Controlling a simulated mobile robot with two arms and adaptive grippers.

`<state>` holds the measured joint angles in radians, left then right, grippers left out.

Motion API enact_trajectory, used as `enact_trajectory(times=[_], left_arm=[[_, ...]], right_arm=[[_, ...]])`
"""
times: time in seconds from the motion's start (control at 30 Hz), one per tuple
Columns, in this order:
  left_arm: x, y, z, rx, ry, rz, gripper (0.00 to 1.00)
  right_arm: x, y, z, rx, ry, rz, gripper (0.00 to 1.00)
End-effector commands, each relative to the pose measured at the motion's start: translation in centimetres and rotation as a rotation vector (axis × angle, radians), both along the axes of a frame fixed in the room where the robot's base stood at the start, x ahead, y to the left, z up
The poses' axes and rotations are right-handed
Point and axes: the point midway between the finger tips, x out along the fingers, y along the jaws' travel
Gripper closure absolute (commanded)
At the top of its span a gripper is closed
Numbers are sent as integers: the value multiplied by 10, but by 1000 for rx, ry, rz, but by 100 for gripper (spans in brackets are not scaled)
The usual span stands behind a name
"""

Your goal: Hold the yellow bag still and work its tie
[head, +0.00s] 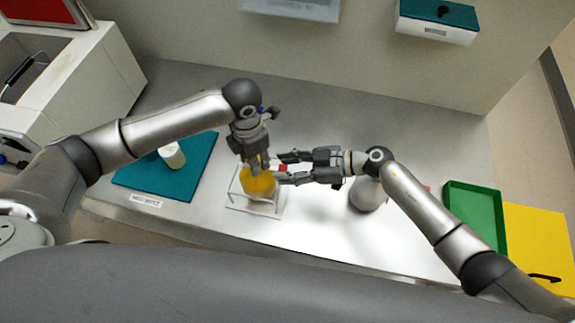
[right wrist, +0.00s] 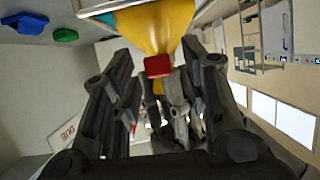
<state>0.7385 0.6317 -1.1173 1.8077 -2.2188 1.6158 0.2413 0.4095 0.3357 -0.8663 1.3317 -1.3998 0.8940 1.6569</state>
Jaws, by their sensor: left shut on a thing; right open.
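The yellow bag (head: 258,184) sits in a clear stand (head: 266,209) on the bench. My left gripper (head: 257,165) comes down from above and is shut on the top of the bag. The red tie (head: 284,167) is at the bag's neck; in the right wrist view the red tie (right wrist: 158,66) shows against the yellow bag (right wrist: 152,25). My right gripper (head: 279,168) is open, coming from the right, with its fingers on either side of the tie. I cannot tell whether they touch it. My left gripper partly hides the bag's top.
A teal mat (head: 190,180) with a white bottle (head: 172,155) lies to the left. A pale rounded container (head: 367,195) stands under my right forearm. A green tray (head: 475,213) and a yellow panel (head: 540,245) are at the right. The bench behind the grippers is clear.

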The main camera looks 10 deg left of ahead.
Motion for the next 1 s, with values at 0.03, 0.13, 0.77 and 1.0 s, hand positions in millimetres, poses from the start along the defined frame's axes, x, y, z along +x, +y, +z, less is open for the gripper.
enact_trajectory(times=[0.03,0.13,0.77,1.0], left_arm=[[0,0,0,1,-1,0,100],[0,0,0,0,0,0,100],[0,0,0,0,0,0,100],[0,0,0,0,0,0,100]], right_arm=[[0,1,0,0,0,0,59],[0,1,0,-1,0,0,59],[0,0,0,0,0,-1,100],[2,-30,-1,-5,0,-3,100]])
